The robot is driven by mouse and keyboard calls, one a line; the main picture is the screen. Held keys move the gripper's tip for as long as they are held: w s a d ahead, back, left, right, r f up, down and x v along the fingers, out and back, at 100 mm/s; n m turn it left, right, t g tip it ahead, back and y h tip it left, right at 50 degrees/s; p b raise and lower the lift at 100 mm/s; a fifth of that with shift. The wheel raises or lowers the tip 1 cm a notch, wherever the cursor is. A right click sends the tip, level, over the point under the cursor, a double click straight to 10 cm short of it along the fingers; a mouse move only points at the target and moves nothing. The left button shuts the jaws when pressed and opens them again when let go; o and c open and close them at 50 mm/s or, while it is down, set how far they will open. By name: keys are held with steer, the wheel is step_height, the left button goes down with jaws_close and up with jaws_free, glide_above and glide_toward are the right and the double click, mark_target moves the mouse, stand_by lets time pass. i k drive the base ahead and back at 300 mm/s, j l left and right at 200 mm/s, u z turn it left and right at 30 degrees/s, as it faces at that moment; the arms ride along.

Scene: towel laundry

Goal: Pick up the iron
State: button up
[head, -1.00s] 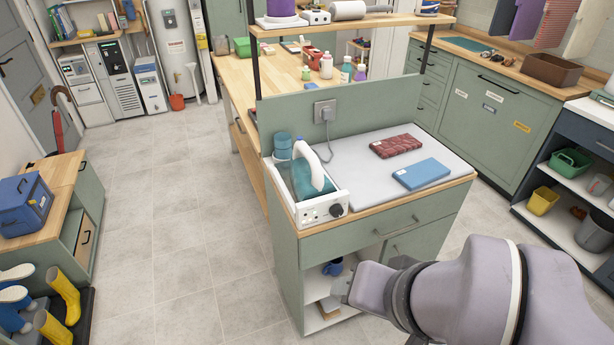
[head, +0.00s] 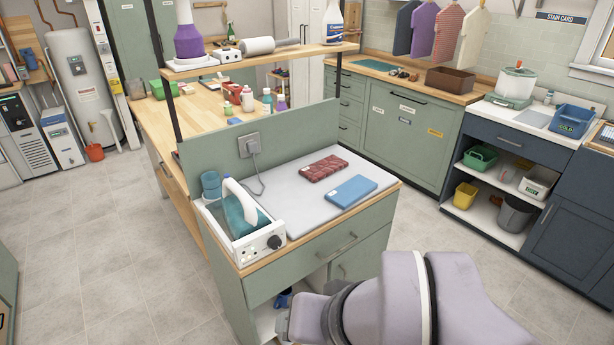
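The iron (head: 238,210), teal with a white handle, rests in a white base unit (head: 272,243) with a dial. The base is at the left end of the light grey ironing surface (head: 290,190) on the green cabinet. A grey cord runs from near the iron to a wall socket (head: 248,145) on the upright green panel. My arm shows at the lower right, in front of the cabinet and apart from the iron. The end of the arm points left, low by the cabinet's open shelf, and my gripper's fingers cannot be made out.
A red folded cloth (head: 323,168) and a blue folded cloth (head: 351,191) lie on the ironing surface. A raised shelf (head: 260,56) hangs over the wooden bench behind. The floor (head: 110,240) left of the cabinet is clear.

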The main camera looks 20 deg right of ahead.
mark_target(242, 217)
steer(key=i+l+u, duration=0.7)
steer(key=l+u, duration=0.25)
steer(key=l, duration=0.2)
steer(key=i+l+u, duration=0.25)
steer(key=k+l, duration=0.1)
